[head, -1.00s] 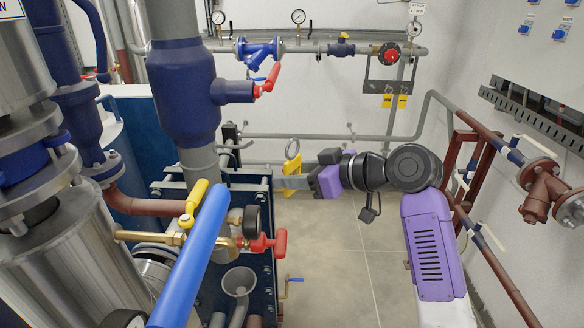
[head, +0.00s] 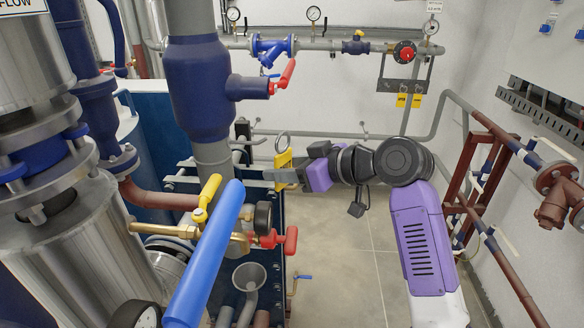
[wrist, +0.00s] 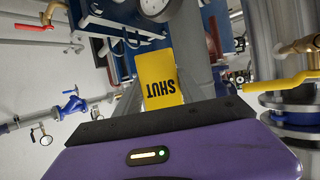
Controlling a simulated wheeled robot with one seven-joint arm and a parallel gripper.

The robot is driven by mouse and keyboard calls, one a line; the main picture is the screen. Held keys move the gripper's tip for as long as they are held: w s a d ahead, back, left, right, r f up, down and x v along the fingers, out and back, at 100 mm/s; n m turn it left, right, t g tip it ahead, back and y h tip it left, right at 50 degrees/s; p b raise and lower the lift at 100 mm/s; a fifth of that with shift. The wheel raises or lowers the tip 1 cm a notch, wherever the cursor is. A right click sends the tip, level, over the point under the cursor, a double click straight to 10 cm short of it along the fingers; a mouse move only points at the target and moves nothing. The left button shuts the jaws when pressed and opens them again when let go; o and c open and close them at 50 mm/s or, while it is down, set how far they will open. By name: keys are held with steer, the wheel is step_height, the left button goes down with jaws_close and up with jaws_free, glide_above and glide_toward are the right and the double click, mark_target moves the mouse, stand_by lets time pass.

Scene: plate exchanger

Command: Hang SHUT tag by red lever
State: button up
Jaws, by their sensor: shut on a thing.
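The yellow SHUT tag (head: 283,160) has a metal ring at its top. My gripper (head: 284,176) is shut on the tag and holds it in the air beside the thick blue vertical pipe. The wrist view also shows the tag (wrist: 160,78), its lettering upside down in the picture. One red lever (head: 286,74) is on the side branch of the blue pipe, above and apart from the tag. The tag touches neither lever in the head view.
A long blue handle (head: 205,255) and a yellow lever (head: 208,192) stand in the left foreground. Two yellow tags (head: 409,100) hang from a rack (head: 403,86) on the back wall. Brown pipes run along the right. The floor (head: 345,260) in the middle is clear.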

steer(key=shift+w+a+f+b, duration=0.15)
steer(key=shift+a+f, duration=0.1)
steer(key=shift+a, duration=0.75)
steer(key=shift+s+a+f+b, duration=0.1)
steer(key=shift+a+f, duration=0.15)
steer(key=shift+a, duration=0.7)
steer(key=shift+w+a+f+b, duration=0.15)
steer(key=shift+a+f, duration=0.1)
steer(key=shift+a, duration=0.75)
steer(key=shift+s, duration=0.1)
steer(key=o, duration=1.4)
